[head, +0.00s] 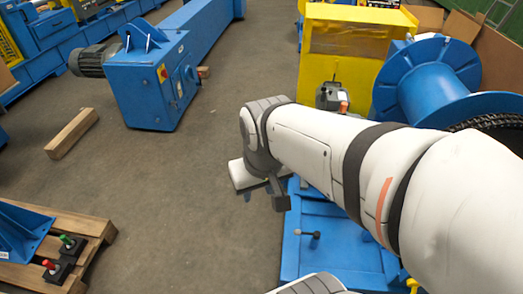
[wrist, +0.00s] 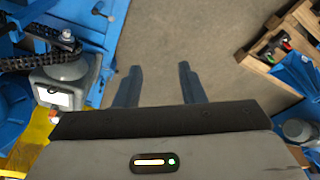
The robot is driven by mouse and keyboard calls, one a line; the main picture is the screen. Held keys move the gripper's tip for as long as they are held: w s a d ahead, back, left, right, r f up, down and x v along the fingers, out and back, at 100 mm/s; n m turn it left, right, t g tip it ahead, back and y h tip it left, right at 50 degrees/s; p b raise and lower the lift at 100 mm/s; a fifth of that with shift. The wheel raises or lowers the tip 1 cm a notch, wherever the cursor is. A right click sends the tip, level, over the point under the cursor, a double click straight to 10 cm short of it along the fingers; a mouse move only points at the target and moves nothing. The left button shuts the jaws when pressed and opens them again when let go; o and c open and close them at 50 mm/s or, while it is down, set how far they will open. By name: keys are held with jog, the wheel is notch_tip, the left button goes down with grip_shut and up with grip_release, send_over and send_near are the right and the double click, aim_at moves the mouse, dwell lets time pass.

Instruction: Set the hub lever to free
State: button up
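A small lever with a dark knob (head: 316,235) stands on the blue base plate (head: 335,225) below my arm in the head view. A dark-knobbed part also shows at the top left of the wrist view (wrist: 101,11). I cannot tell for sure which part is the hub lever or read its setting. My gripper (wrist: 160,67) is open and empty in the wrist view, its two dark fingers apart over bare floor. In the head view my gripper (head: 279,200) points down, above and left of the small lever, and touches nothing I can see.
A chain (wrist: 25,60) and a grey unit with a white label (wrist: 55,98) lie left in the wrist view. A large blue spool (head: 425,80) and a yellow cabinet (head: 350,50) stand behind my arm. A wooden pallet (head: 95,228) is at left. The middle floor is clear.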

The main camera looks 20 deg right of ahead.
jog(key=shift+a, duration=0.15)
jog(key=shift+o, duration=0.4)
